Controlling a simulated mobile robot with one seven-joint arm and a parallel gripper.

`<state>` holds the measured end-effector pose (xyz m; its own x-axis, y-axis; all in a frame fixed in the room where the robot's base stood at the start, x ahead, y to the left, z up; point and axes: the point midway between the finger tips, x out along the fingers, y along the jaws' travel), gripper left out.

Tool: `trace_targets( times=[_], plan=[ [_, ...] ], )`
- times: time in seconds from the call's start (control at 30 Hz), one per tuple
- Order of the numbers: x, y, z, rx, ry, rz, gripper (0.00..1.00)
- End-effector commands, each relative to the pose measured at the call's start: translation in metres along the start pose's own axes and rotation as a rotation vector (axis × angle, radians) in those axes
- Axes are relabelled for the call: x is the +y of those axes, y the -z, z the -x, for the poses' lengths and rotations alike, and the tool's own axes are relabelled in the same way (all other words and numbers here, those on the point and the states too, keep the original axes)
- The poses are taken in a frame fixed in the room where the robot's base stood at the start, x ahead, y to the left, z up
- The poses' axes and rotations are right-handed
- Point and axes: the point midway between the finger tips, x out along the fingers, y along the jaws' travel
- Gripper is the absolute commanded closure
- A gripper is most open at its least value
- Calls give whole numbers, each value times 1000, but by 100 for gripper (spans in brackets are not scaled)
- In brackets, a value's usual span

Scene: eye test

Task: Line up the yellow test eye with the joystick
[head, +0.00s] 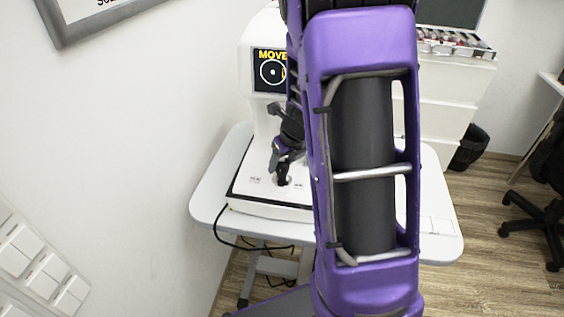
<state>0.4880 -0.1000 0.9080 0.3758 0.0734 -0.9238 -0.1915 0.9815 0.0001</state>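A white eye-test machine (248,115) stands on a white table. Its dark screen (258,85) shows the yellow word "MOVE", cut off by my arm, and a white ring with a small dot (271,72). A sliver of yellow shows at the ring's right; I cannot tell whether it is the yellow test eye. The black joystick (283,178) rises from the machine's base, looking near upright. My gripper (283,158), dark with purple parts, is at the joystick's top. Its fingers are too small to tell whether they grip it or only touch it.
My purple arm hides the machine's right side and much of the table (212,192). A black cable (235,243) hangs at the table's front left. White drawers (455,95) with a tray of small items (455,42), a black bin (470,147) and a black chair (540,190) are right.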

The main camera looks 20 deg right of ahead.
Motion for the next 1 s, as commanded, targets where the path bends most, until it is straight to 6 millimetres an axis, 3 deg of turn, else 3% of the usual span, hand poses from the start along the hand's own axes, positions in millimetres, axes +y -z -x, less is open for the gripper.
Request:
trace_targets(
  times=[0.03,0.3,1.0],
  plan=[
    [0,0,0,0,0,0,52],
    [0,0,0,0,0,0,100],
    [17,-2,0,1,-4,2,100]
  ],
)
